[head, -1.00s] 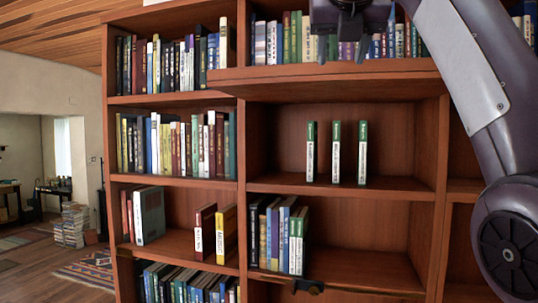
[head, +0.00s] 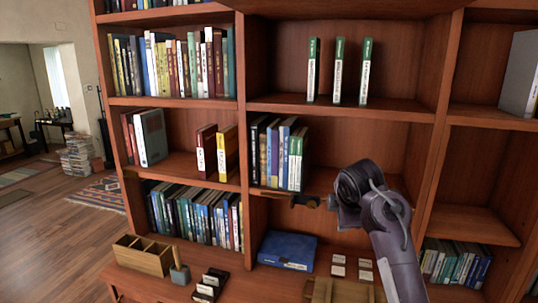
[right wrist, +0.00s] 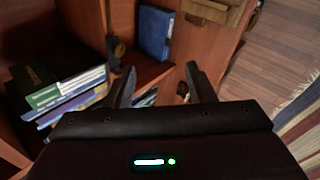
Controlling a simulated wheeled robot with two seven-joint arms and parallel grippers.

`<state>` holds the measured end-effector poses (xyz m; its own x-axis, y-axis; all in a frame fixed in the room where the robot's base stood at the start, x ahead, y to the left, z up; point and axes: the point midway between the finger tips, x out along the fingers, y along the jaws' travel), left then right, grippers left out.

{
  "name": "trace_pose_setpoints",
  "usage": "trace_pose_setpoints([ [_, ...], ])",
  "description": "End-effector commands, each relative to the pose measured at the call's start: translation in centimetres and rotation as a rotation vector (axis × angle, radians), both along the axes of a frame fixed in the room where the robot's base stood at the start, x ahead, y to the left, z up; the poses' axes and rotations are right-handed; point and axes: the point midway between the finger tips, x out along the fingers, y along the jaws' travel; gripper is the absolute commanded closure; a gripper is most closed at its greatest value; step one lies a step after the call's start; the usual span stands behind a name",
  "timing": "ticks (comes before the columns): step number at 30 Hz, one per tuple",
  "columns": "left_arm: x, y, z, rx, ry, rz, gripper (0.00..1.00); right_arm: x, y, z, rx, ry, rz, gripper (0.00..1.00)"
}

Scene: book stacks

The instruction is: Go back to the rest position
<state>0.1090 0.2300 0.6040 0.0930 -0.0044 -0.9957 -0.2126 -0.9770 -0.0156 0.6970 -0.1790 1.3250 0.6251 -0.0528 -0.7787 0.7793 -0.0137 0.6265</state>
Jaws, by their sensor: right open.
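My right gripper (right wrist: 162,84) shows in the right wrist view with its two dark fingers spread apart and nothing between them. In the head view my right arm comes in from the lower right, its bent wrist in front of the lower middle shelf; the fingers cannot be made out clearly there. Three green-and-white books (head: 339,72) stand upright and spaced apart on the middle shelf, above and clear of the arm. My left gripper is in neither view.
A row of books (head: 278,155) stands on the shelf left of my arm. Below are a blue box (head: 287,250), a wooden organizer (head: 143,255) and small cards (head: 352,267) on the desk surface. Shelf edges and an upright divider (head: 448,150) are close to the arm. Open floor (head: 60,240) lies at left.

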Motion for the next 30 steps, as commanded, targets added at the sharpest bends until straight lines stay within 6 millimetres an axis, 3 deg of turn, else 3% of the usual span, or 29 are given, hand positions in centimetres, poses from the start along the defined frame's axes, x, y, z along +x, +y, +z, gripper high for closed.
trace_pose_setpoints([
  [1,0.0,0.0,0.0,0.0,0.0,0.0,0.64,-1.6,-0.2,-3.4,0.047,0.026,-0.06,0.51],
  [6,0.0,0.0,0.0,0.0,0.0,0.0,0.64,-7.6,-0.9,-11.8,0.216,0.084,-0.287,0.51],
  [13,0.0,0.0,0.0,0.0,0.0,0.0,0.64,-18.0,-1.4,-20.0,0.418,0.161,-0.605,0.51],
  [18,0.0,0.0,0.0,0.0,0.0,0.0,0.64,-25.3,-1.5,-22.9,0.537,0.207,-0.821,0.51],
  [21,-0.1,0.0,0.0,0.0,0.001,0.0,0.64,-28.2,-1.5,-23.6,0.582,0.224,-0.908,0.51],
  [30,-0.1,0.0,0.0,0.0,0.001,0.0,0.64,-34.4,-1.5,-24.1,0.671,0.263,-1.1,0.51],
])
